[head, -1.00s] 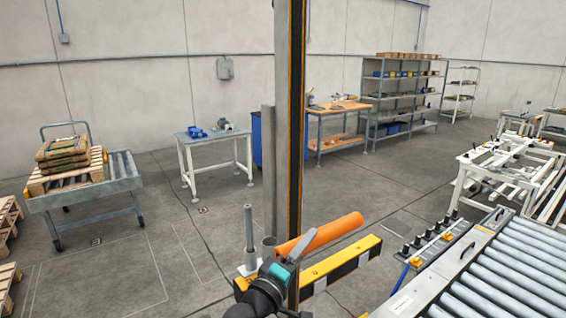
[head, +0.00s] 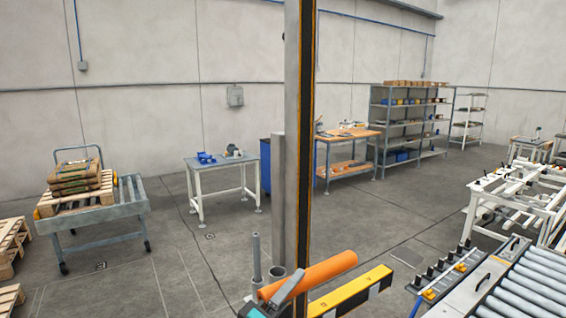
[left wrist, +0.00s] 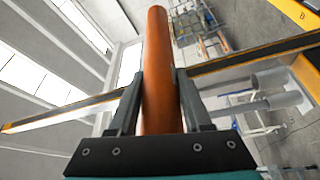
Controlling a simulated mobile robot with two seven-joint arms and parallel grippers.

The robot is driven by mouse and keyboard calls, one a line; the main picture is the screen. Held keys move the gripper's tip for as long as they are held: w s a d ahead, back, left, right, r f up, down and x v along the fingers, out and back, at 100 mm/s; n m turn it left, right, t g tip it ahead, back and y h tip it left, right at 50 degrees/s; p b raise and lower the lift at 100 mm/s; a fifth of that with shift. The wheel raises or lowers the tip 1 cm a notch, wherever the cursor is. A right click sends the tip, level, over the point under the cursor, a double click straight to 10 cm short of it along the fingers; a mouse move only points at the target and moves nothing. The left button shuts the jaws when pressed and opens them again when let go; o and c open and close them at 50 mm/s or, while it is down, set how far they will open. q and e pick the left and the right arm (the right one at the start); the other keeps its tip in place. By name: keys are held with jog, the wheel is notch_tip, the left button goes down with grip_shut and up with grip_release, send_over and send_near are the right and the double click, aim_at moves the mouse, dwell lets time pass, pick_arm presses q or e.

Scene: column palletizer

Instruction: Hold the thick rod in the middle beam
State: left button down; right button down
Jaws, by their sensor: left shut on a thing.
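A thick orange rod (head: 318,271) slants up to the right at the bottom middle of the head view. My left gripper (head: 287,287) is shut around its near part. In the left wrist view the rod (left wrist: 157,70) stands between the two fingers of my left gripper (left wrist: 156,100) and extends well beyond them. A yellow and black beam (head: 352,290) runs just below and right of the rod in the head view. I cannot tell whether the rod touches or enters it. My right gripper is not in view.
A thin grey upright rod (head: 256,258) and a grey tube (head: 278,271) stand left of the orange rod. A roller conveyor (head: 535,290) lies at the lower right. A loaded cart (head: 95,215) stands at the left. Open floor lies between.

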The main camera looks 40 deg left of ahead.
pick_arm(q)
jog(key=s+a+b, duration=0.3)
jog(key=s+b, duration=0.1)
jog(key=s, duration=0.3)
jog(key=s+a+b, duration=0.3)
jog(key=s+b, duration=0.1)
jog(key=s, duration=0.4)
jog(key=shift+a, duration=0.1)
dwell(0.4)
